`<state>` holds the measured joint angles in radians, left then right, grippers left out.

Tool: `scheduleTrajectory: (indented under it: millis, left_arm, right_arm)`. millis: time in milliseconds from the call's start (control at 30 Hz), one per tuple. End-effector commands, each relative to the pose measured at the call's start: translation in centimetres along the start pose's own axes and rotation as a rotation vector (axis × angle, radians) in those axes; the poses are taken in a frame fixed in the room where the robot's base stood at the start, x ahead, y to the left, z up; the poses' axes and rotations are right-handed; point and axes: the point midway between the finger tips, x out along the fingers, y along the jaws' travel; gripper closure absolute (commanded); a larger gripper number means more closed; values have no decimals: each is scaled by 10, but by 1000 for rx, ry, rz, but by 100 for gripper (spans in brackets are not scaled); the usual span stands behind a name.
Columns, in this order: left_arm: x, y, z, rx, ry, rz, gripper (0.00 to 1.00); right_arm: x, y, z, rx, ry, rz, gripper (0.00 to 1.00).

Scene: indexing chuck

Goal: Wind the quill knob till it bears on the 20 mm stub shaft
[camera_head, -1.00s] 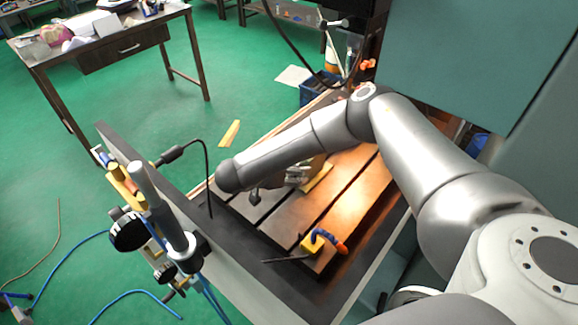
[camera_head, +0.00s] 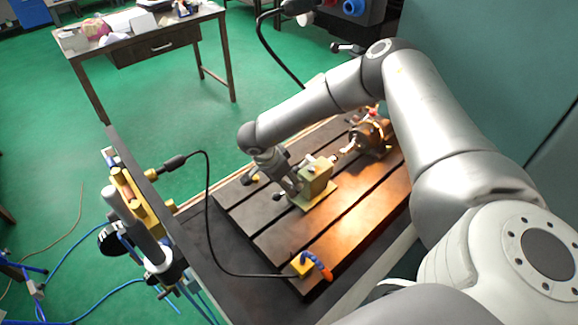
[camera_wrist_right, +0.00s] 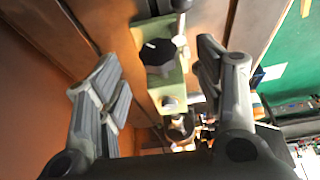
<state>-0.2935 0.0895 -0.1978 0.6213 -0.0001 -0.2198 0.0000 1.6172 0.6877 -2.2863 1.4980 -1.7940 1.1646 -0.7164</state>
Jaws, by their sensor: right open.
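The green tailstock (camera_head: 315,180) stands on the slotted table and also shows in the right wrist view (camera_wrist_right: 168,82). Its black quill knob (camera_wrist_right: 158,52), with a white mark, faces the right wrist camera. My right gripper (camera_head: 285,178) is at the tailstock's near-left end. In the wrist view the open fingers (camera_wrist_right: 160,56) stand either side of the knob, with gaps on both sides. The chuck (camera_head: 370,134) is beyond the tailstock. A small bright shaft (camera_head: 346,150) lies between them; whether the quill touches it, I cannot tell. My left gripper is out of view.
The slotted table (camera_head: 262,225) has clear space at its front. A valve assembly (camera_head: 140,215) stands at the left edge. A desk (camera_head: 150,50) is far left.

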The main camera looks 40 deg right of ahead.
Motion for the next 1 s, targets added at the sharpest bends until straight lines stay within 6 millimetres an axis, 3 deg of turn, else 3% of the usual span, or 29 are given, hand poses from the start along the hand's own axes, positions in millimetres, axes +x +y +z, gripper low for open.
scheduleTrajectory:
  millis: [133,300,467,700,1000]
  left_arm:
    - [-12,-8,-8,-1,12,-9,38]
    - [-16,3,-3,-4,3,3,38]
    - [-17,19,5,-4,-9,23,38]
    - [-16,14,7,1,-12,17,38]
    - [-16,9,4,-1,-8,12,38]
  right_arm:
    - [27,2,-2,-1,3,5,38]
    - [46,0,-1,0,2,2,38]
    - [54,0,-1,0,2,2,38]
    - [54,0,-1,0,2,1,38]
    - [54,0,-1,0,2,1,75]
